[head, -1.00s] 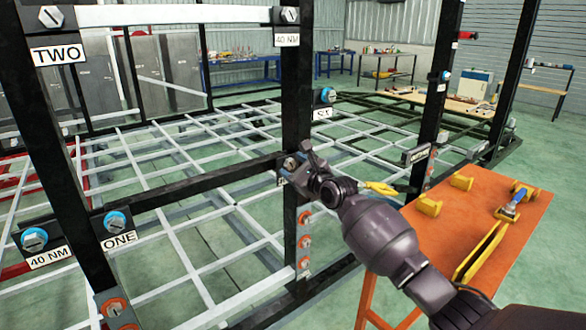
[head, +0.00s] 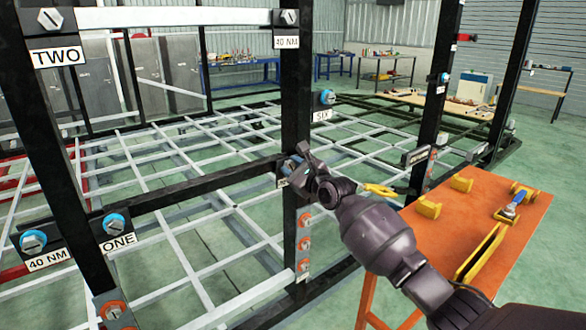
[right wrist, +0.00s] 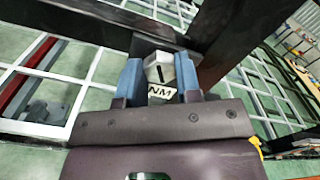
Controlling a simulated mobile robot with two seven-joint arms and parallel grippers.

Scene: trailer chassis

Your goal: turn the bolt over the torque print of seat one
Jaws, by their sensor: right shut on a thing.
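My right gripper (head: 295,166) is at the right end of the seat-one rail, where it meets the middle black post. In the right wrist view its two blue fingers (right wrist: 158,78) stand on either side of a grey slotted bolt head (right wrist: 159,68), shut on it. A white print (right wrist: 162,92) reading "NM" lies just below the bolt; the rest of it is hidden by the gripper. At the rail's left end are a blue-ringed bolt (head: 33,241) over a "40 NM" print (head: 48,260) and another blue-ringed bolt (head: 116,223) over the "ONE" print (head: 118,242). My left gripper is out of view.
The middle black post (head: 296,105) and the rail (head: 190,188) frame the work spot. Orange-ringed fittings (head: 304,242) sit lower on the post. An orange table (head: 480,215) with yellow pieces stands at the right. A pale lattice floor frame (head: 190,240) spreads behind.

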